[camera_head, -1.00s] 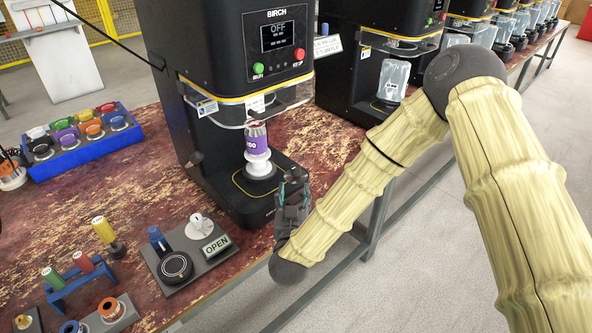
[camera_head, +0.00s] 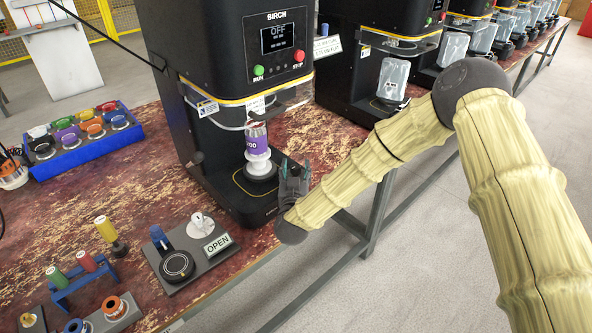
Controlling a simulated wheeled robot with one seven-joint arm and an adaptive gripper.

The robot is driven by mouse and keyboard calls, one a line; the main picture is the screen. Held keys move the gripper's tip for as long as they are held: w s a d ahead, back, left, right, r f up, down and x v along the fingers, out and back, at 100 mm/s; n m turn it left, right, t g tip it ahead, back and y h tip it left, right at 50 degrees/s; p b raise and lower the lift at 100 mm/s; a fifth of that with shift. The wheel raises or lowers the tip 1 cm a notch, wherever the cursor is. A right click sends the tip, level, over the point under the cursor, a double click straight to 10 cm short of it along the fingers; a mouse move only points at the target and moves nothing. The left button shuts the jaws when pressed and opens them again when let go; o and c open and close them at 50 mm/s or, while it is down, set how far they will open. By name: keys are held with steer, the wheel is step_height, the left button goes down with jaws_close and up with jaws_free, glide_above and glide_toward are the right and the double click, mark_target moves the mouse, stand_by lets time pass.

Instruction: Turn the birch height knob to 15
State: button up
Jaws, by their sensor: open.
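The Birch machine (camera_head: 225,60) stands at the centre of the bench, and its screen (camera_head: 278,37) reads OFF. A purple-labelled can (camera_head: 256,142) sits on its white lifter under the head. A small dark knob (camera_head: 196,158) shows low on the machine's left side. A white dial (camera_head: 200,226) stands on a grey plate in front of the machine; I cannot read a number on either, nor tell which is the height knob. My gripper (camera_head: 295,168) is open and empty, fingers pointing up, just right of the machine's base and apart from both knobs.
The grey plate (camera_head: 188,262) also carries a blue lever, a black round part and an OPEN sign (camera_head: 217,244). A blue rack (camera_head: 85,146) of coloured rolls stands left. Small coloured tools stand at the front left. Another machine (camera_head: 365,65) stands to the right. The bench's middle left is clear.

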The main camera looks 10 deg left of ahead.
steer(key=c, duration=1)
steer(key=shift+c, duration=0.2)
